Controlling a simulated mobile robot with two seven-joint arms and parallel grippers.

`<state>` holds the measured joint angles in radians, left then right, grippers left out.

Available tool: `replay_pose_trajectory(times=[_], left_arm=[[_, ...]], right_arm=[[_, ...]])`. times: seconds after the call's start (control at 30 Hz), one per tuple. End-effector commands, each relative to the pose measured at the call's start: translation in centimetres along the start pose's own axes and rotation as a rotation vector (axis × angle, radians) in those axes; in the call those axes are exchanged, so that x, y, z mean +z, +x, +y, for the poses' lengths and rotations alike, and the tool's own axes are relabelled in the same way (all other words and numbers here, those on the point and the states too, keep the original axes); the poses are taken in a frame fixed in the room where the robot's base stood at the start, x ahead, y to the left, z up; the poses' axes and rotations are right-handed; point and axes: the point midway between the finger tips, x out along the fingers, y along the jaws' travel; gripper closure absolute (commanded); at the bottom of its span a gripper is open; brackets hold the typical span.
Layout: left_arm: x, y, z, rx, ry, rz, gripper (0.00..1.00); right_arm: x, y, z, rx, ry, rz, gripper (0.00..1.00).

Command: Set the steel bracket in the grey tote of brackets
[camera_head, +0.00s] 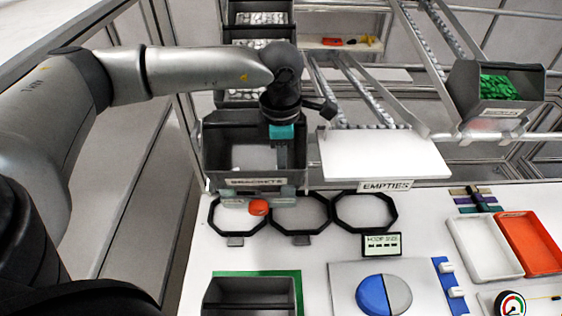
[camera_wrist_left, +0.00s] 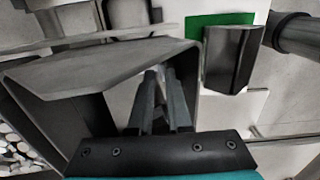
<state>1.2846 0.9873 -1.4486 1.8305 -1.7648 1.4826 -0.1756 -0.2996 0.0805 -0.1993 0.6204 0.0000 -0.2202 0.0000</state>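The grey tote labelled BRACKETS (camera_head: 253,182) stands at the back left of the bench. In the left wrist view the tote (camera_wrist_left: 100,72) fills the middle, its opening around my fingers. My left gripper (camera_head: 285,165) hangs over the tote with its fingers pointing down. In the left wrist view the left gripper (camera_wrist_left: 159,76) shows two fingers with a narrow gap between them. I cannot make out a steel bracket in the gap or in the tote. My right gripper is in neither view.
A dark bin (camera_head: 249,297) on a green mat (camera_head: 299,283) stands at front. A white EMPTIES shelf (camera_head: 383,156) adjoins the tote. A bin of green parts (camera_head: 501,89) stands back right.

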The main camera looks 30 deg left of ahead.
Motion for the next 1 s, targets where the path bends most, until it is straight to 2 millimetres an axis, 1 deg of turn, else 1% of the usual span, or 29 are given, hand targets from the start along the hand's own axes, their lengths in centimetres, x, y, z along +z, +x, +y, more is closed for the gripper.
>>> replay_pose_trajectory(times=[0.03,0.1,0.23,0.37,0.4,0.47,0.6,0.7,0.8,0.9,1.0], left_arm=[[-0.4,1.2,-0.8,-0.027,0.005,0.018,0.83],[-0.4,1.2,-0.8,-0.027,0.005,0.018,0.83],[-0.3,0.8,-0.8,-0.027,0.005,0.017,0.83],[-0.3,-0.2,-0.8,-0.027,0.006,0.017,0.83],[-0.3,-0.8,-0.7,-0.025,0.005,0.015,0.83],[-0.2,-2.0,-0.6,-0.021,0.006,0.012,0.83],[-0.1,-5.6,-0.5,-0.017,0.006,0.011,0.83],[-0.1,-7.9,-0.4,-0.015,0.006,0.012,0.83],[-0.1,-9.8,-0.3,-0.014,0.005,0.011,0.83],[-0.1,-11.2,-0.3,-0.015,0.004,0.012,0.83],[-0.1,-12.1,-0.3,-0.015,0.004,0.013,0.83]], right_arm=[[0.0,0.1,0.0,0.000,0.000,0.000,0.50],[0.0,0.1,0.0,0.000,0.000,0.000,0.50],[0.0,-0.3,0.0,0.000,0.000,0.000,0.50],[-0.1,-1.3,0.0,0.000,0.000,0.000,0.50],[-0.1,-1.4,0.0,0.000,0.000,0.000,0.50],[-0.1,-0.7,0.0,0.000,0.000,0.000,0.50],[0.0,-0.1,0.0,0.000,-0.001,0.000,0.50],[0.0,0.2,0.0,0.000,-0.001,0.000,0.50],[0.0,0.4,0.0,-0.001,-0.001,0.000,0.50],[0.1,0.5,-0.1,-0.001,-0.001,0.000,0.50],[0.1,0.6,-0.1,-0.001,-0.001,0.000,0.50]])
